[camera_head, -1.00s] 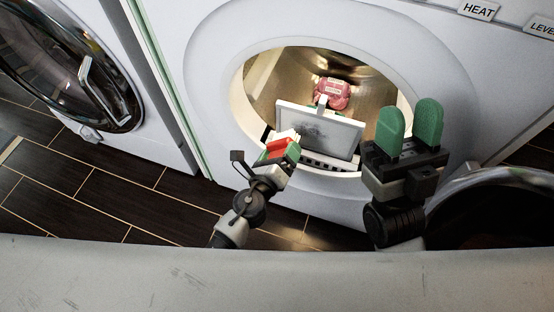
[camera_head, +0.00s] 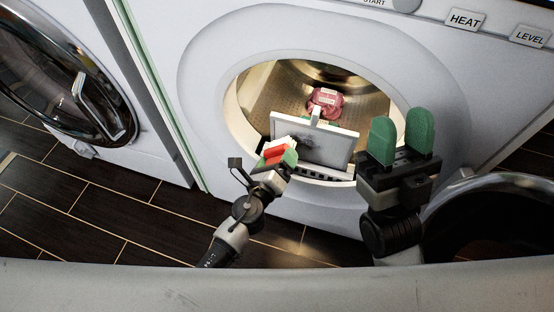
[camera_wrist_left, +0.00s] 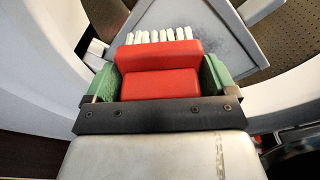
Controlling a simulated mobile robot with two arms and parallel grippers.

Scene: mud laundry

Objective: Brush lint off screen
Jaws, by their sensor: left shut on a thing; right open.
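The lint screen (camera_head: 330,146) is a white-framed panel with a tab on top. It stands tilted in the slot at the front of the dryer opening, with a grey patch of lint on its face. It also shows in the left wrist view (camera_wrist_left: 187,22). My left gripper (camera_head: 277,159) is shut on a red brush (camera_wrist_left: 160,72) with white bristles. The bristles overlap the left part of the screen in view; I cannot tell whether they touch it. My right gripper (camera_head: 401,138) has green fingers, is open and empty, and is to the right of the screen.
A pink cloth item (camera_head: 326,101) lies in the drum behind the screen. The dryer's white front (camera_head: 205,100) surrounds the opening. An open round door (camera_head: 500,215) is at the lower right. Another washer door (camera_head: 80,70) is at the left. Dark floor (camera_head: 90,205) is clear.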

